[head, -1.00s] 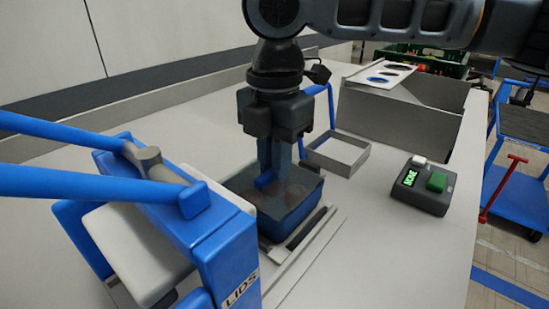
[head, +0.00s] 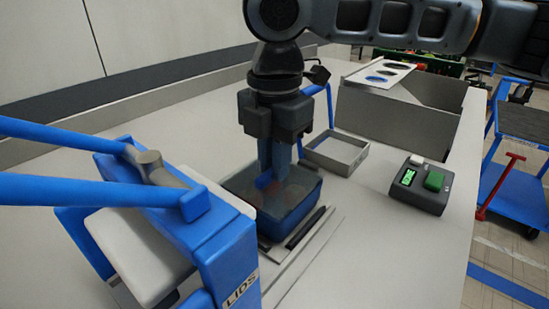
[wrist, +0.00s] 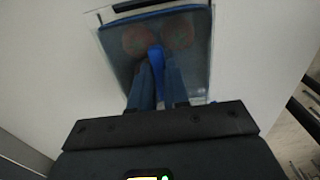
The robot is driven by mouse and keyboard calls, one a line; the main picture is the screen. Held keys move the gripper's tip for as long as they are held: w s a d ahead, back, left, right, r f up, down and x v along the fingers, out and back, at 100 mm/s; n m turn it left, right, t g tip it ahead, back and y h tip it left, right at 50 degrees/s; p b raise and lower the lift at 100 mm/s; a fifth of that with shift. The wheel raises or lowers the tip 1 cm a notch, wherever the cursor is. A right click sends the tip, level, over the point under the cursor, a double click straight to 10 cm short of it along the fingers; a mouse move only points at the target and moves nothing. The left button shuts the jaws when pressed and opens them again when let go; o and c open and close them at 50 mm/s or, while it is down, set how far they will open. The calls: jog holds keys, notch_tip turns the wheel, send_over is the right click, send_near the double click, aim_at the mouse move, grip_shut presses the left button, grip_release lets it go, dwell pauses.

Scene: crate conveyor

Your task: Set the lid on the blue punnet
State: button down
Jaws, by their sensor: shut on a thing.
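The blue punnet (head: 290,217) stands on the table in the head view, beside the blue lid stand. Its blue rim and round reddish contents also show in the wrist view (wrist: 200,75). My gripper (head: 272,182) points down over the punnet, its fingers shut on the blue tab of the clear lid (wrist: 156,60). The lid is see-through and lies over the punnet's opening, roughly lined up with it. Whether it rests on the rim all round or hangs just above cannot be told.
The blue stand marked LIDS (head: 225,262) is close at the left. Dark and light rails (head: 304,228) run beside the punnet. An open grey tray (head: 337,152), a grey bin (head: 398,115) and a control box with a green button (head: 420,187) stand to the right.

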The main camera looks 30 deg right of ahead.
jog(key=c, duration=0.6)
grip_release()
jog(key=shift+c, duration=0.2)
jog(key=shift+r+p, duration=3.5)
jog(key=shift+p, duration=0.05)
